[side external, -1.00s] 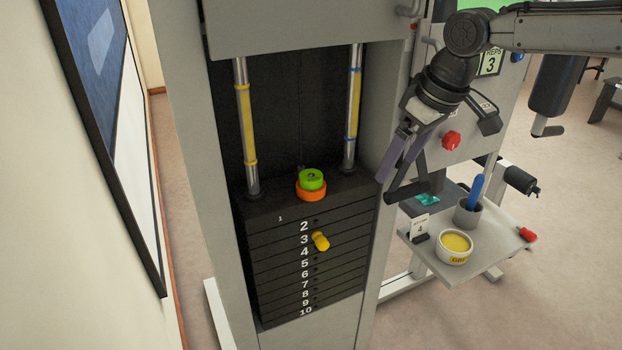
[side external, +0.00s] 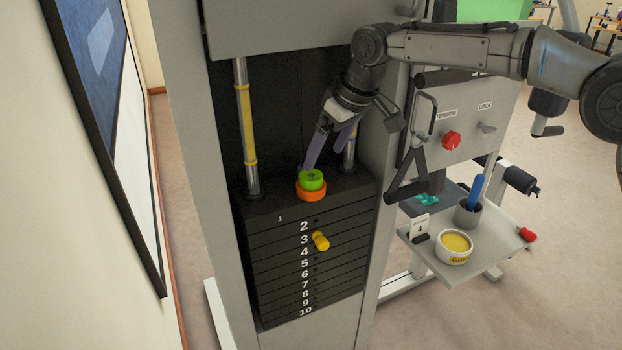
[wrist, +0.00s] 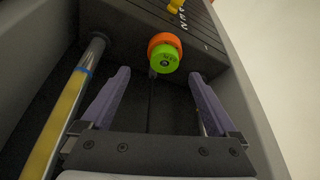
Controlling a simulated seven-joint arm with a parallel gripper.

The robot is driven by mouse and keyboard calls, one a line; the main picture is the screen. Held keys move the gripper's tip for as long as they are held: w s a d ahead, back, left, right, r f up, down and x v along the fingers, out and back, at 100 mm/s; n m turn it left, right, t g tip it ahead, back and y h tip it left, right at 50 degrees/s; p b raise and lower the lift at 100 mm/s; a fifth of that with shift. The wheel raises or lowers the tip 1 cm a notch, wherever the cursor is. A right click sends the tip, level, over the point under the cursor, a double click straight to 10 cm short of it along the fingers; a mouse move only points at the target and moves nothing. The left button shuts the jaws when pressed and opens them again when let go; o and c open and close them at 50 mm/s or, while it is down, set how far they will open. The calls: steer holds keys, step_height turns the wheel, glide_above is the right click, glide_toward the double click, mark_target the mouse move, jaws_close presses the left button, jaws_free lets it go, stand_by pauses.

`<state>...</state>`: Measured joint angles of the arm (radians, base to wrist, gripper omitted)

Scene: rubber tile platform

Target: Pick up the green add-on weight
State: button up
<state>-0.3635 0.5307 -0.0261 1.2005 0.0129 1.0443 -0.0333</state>
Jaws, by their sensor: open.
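The green add-on weight (side external: 312,179) is a small round disc lying on top of a wider orange ring-shaped weight (side external: 311,195), on the top plate of the black weight stack (side external: 310,225). In the wrist view the green weight (wrist: 165,58) shows at upper middle, with the orange one (wrist: 165,40) behind it. My gripper (side external: 325,160) is open and empty, its purple fingers pointing down, close above and behind the green weight. In the wrist view its fingers (wrist: 158,78) stand apart to either side of the line to the green weight. I cannot tell whether a finger touches it.
Metal guide rods with yellow sleeves (side external: 247,120) rise on either side of the stack. A yellow selector pin (side external: 320,241) sticks out in front. A black handle (side external: 408,180) hangs at the right, above a side tray (side external: 485,262) holding a bowl and cup.

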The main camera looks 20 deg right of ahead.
mark_target(311, 174)
steer(key=shift+a+x, duration=0.2)
steer(key=shift+x, duration=1.4)
steer(key=shift+a+x, duration=0.2)
steer(key=shift+x, duration=1.35)
steer(key=shift+w+r, duration=0.1)
steer(key=shift+r, duration=0.05)
jaws_close()
